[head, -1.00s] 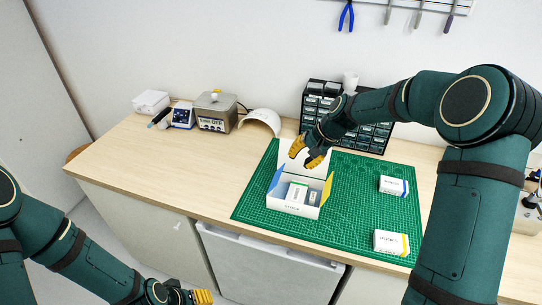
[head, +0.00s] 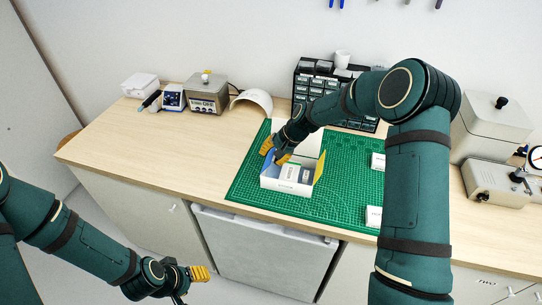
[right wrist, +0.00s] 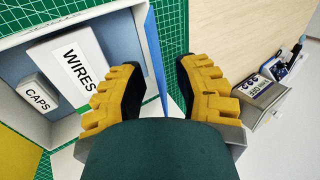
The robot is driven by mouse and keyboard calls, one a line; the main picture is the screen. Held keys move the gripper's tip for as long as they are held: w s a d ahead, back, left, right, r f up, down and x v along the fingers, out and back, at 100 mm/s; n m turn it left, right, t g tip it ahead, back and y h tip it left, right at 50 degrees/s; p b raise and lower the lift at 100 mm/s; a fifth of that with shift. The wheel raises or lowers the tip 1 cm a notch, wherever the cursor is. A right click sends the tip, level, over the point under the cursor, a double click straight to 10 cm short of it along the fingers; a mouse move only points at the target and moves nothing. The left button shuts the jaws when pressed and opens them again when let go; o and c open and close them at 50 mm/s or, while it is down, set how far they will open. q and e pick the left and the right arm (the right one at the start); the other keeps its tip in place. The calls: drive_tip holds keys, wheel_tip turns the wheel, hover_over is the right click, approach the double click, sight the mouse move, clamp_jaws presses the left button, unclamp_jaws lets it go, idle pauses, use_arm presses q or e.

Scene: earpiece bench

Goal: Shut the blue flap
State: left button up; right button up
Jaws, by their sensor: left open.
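The open white box (head: 288,187) sits on the green mat, its blue flap (head: 266,164) standing up on the left side. Its yellow flap (head: 319,168) stands up on the right. My right gripper (head: 275,150) is at the blue flap, partly covering it. In the right wrist view its fingers (right wrist: 163,92) are apart, and the blue flap (right wrist: 155,55) stands edge-on between them, nearer the left finger; contact cannot be told. My left gripper (head: 200,274) is open and empty, low in front of the bench.
Inside the box lie a WIRES packet (right wrist: 75,68) and a CAPS packet (right wrist: 36,95). Two small boxes (head: 378,161) (head: 373,216) lie on the mat's right, partly behind my right arm. A drawer cabinet (head: 310,85) stands behind.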

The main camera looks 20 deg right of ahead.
drive_tip(key=shift+w+a+f, duration=0.15)
drive_tip(key=shift+a+f, duration=0.05)
drive_tip(key=shift+f, duration=0.25)
clamp_jaws()
use_arm(q)
drive_tip(key=shift+f, duration=0.1)
